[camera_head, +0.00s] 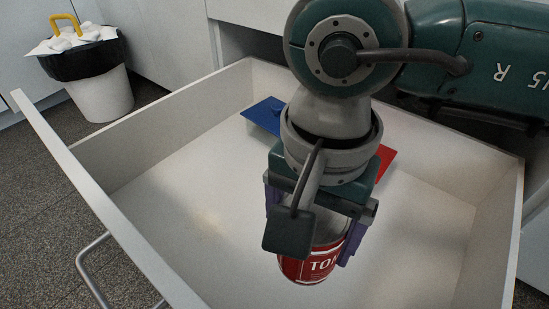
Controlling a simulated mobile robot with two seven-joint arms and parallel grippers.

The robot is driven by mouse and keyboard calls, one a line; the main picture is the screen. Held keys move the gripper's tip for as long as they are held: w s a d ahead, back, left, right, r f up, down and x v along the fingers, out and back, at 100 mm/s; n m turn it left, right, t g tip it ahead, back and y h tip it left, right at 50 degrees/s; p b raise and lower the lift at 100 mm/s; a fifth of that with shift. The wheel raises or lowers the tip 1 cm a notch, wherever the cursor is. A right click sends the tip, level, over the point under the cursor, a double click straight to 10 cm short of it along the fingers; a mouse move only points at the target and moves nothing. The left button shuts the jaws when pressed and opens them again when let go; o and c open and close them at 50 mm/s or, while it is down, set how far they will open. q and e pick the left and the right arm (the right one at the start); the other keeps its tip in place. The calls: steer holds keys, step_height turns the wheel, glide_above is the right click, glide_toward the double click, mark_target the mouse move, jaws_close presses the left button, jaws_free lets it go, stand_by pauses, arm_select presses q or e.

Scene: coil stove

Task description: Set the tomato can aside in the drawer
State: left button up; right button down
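The tomato can (308,268), red with white lettering, is inside the open white drawer (130,225), over the bare floor near its front. My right gripper (312,232) points down from above, with its purple fingers on either side of the can. It appears shut on the can. The wrist hides the can's top and much of its back. I cannot tell whether the can's base touches the drawer floor. My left gripper is not in view.
A flat blue (264,114) and red (386,162) item lies at the back of the drawer, partly hidden behind my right wrist. The drawer floor is clear at left and right. A bin (100,92) with a black liner stands at the far left.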

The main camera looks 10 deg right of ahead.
step_height(320, 180, down, 15)
steer(key=b, duration=0.9)
steer(key=shift+w+a+f+b, duration=0.1)
steer(key=shift+f+b, duration=0.1)
steer(key=shift+b, duration=0.15)
steer(key=shift+r, duration=0.1)
jaws_free()
